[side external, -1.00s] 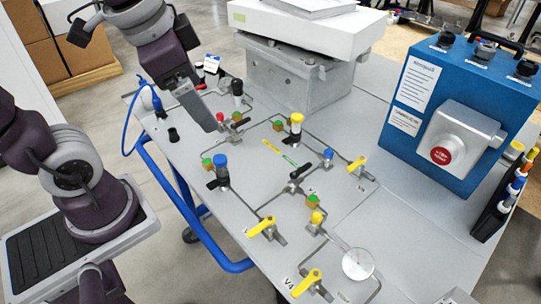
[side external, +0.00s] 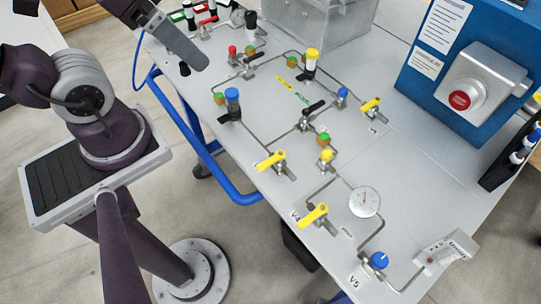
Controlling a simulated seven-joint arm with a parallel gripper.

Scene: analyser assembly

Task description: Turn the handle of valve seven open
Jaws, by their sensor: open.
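My gripper (side external: 194,57) is at the upper left, a long grey piece angled down over the panel's left edge. It is open, with nothing seen between its fingers, though the gap between them is hard to make out. Valves on grey pipes cover the panel. I cannot read a label for valve seven. Readable labels are V4, beside a yellow-handled valve (side external: 313,215), and V5, beside a blue-knobbed valve (side external: 379,261). Nearest my gripper are a red-knobbed valve with a black lever (side external: 233,51) and a red-handled valve (side external: 207,21). My gripper appears apart from both.
A blue control box (side external: 440,60) with a red button stands at the right. A round gauge (side external: 364,201) sits near the front. A grey metal block (side external: 315,25) stands at the back. A blue rail (side external: 205,155) runs along the table's left side.

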